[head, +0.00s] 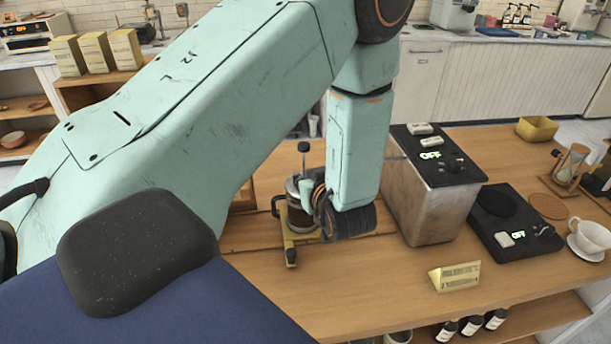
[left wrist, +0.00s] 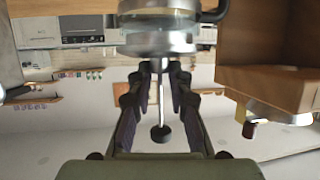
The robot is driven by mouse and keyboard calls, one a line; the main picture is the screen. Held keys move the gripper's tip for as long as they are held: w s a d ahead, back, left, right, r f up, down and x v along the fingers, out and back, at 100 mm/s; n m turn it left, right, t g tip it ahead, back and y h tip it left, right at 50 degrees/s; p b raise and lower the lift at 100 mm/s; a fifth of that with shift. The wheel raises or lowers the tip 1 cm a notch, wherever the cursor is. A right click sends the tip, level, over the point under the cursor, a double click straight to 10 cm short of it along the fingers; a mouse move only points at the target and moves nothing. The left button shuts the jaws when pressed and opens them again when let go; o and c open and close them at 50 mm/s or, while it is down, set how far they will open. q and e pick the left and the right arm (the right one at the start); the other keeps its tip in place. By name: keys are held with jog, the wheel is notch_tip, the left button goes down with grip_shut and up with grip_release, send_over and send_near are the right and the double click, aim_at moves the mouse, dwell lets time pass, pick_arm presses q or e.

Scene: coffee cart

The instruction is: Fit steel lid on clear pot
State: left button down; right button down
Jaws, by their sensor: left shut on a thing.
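The clear pot (head: 301,222) stands on a yellow-edged stand on the wooden counter, partly hidden behind my left gripper. The steel lid (left wrist: 160,43) has a thin rod and a dark round knob (head: 304,147) pointing up. My left gripper (head: 308,190) is at the top of the pot, shut on the lid. In the left wrist view, which looks upside down, its fingers (left wrist: 160,72) close around the lid's rod near the lid. The lid lies against the clear pot (left wrist: 158,18) at its rim; whether it is fully seated I cannot tell. My right gripper is not in view.
A steel box with a black top (head: 430,205) stands close right of my left gripper. Further right are a black scale (head: 505,235), a white cup (head: 588,238) and an hourglass (head: 571,165). A small gold sign (head: 455,277) is near the front edge. The front counter is mostly clear.

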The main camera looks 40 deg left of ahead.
pick_arm(q)
jog(key=shift+d+r, duration=0.15)
jog(key=shift+d, duration=0.15)
jog(key=shift+a, duration=0.1)
jog(key=shift+a, duration=0.45)
jog(key=shift+w, duration=0.1)
jog(key=shift+a+f, duration=0.1)
jog(key=shift+f, duration=0.1)
jog(key=shift+r+p, duration=0.3)
jog(key=shift+r, duration=0.05)
jog(key=shift+r+p, duration=0.3)
jog(key=shift+p, duration=0.05)
jog(key=shift+r, duration=0.25)
